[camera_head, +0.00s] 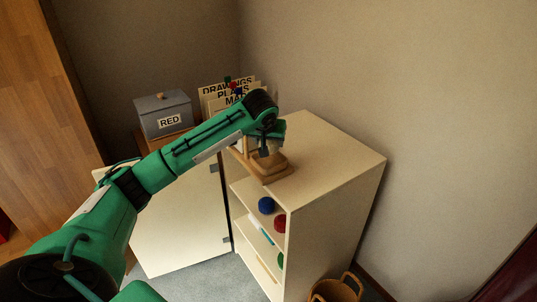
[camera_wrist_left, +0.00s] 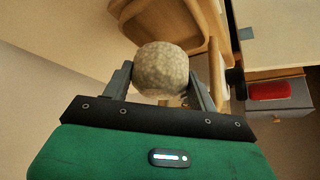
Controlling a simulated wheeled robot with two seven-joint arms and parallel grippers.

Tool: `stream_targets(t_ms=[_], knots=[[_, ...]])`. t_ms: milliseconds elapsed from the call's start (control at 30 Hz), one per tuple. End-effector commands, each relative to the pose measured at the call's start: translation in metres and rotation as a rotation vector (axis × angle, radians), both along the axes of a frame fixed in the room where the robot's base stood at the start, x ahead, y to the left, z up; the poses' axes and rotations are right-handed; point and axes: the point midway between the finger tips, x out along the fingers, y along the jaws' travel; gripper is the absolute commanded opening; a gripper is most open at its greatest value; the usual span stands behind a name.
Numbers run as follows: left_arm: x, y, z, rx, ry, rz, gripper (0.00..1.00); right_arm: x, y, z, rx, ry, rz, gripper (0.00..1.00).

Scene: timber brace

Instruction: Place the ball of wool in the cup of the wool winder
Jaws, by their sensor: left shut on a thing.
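The ball of wool (camera_wrist_left: 162,70) is beige and speckled. In the left wrist view it sits between the two grey fingers of my left gripper (camera_wrist_left: 160,84), which is shut on it. In the head view my left gripper (camera_head: 264,148) is over the wooden wool winder (camera_head: 270,174) on top of the cream cabinet; the arm hides part of the winder, and I cannot make out the ball there. In the left wrist view a brown wooden piece, seemingly the winder (camera_wrist_left: 135,22), lies behind the ball. I cannot tell whether the ball touches the cup. My right gripper is out of view.
The cream cabinet (camera_head: 335,160) has its door (camera_head: 180,235) open to the left. Its shelves hold a blue ball (camera_head: 266,205), a red ball (camera_head: 280,223) and a green one. A grey box marked RED (camera_head: 163,110) and upright folders (camera_head: 213,92) stand behind. A basket (camera_head: 335,291) is at the bottom.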

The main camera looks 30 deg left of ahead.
Motion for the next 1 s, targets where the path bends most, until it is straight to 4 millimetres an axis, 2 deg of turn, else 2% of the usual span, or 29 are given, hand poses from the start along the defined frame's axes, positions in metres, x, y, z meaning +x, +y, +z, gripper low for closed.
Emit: stream_targets(t_ms=[167, 400, 833, 867, 900, 1000], knots=[[0.0, 0.0, -0.013, 0.001, 0.002, 0.001, 0.36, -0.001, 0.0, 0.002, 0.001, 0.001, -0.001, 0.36], [-0.001, 0.001, -0.046, 0.0, 0.003, 0.001, 0.36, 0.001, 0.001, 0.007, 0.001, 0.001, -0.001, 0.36], [0.0, 0.0, -0.051, 0.0, 0.0, 0.0, 0.36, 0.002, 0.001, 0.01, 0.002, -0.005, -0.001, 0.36], [0.0, 0.0, -0.052, 0.0, 0.0, 0.0, 0.63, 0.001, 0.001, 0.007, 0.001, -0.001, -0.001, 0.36], [0.0, 0.0, -0.052, 0.0, 0.0, 0.0, 0.68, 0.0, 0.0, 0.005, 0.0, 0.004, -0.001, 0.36], [0.0, 0.0, -0.052, 0.0, 0.0, 0.0, 0.68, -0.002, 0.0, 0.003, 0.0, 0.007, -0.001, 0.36]])
